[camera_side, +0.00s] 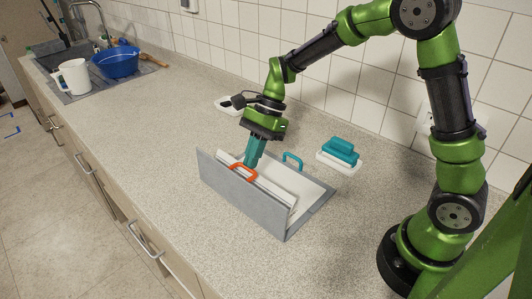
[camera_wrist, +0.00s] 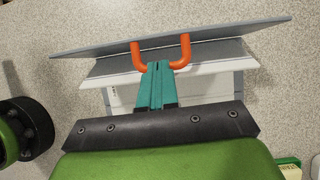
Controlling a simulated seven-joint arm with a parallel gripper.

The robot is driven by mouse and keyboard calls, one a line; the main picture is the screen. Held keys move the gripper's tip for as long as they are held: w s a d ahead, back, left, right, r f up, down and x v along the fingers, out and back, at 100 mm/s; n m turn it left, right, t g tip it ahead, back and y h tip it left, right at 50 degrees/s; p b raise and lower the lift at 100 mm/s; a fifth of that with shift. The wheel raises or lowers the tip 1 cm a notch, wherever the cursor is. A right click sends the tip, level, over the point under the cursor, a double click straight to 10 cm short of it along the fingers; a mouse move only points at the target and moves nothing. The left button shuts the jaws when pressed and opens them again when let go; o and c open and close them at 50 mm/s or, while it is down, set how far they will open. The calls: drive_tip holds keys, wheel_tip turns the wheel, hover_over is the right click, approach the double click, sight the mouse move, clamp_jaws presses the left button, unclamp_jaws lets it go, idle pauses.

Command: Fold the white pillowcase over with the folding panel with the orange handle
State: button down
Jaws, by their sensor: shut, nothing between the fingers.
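The grey folding panel (camera_side: 235,192) stands steeply raised on the near-left side of the folding board. Its orange handle (camera_side: 243,171) is on the inner face; it also shows in the wrist view (camera_wrist: 184,50). The white pillowcase (camera_side: 312,190) lies on the flat grey board, with part of it standing up along the panel's inner face; it also shows in the wrist view (camera_wrist: 200,83). My gripper (camera_side: 249,165) is shut and empty, its teal fingers pointing down at the handle. In the wrist view the fingertips (camera_wrist: 158,64) overlap the handle's bar; I cannot tell whether they touch it.
A teal handle (camera_side: 292,156) stands at the board's far side. A teal object on a white pad (camera_side: 341,151) lies behind to the right. A blue basin (camera_side: 115,62) and white pitcher (camera_side: 73,76) stand by the sink. The counter left of the panel is clear.

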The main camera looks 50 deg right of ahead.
drive_tip(key=a+f+h, duration=0.1)
drive_tip(key=a+h, duration=0.2)
drive_tip(key=a, duration=0.3)
drive_tip(key=a+f+h, duration=0.2)
drive_tip(key=a+h, duration=0.2)
drive_tip(key=a, duration=0.1)
drive_tip(key=a+f+h, duration=0.2)
drive_tip(key=a+h, duration=0.2)
drive_tip(key=a, duration=0.2)
drive_tip(key=shift+a+f, duration=0.25)
drive_tip(key=shift+a, duration=0.1)
drive_tip(key=shift+a+f, duration=0.45)
drive_tip(key=shift+f, duration=0.35)
drive_tip(key=v, duration=1.2)
drive_tip(key=shift+a, duration=0.15)
drive_tip(key=shift+f, duration=0.1)
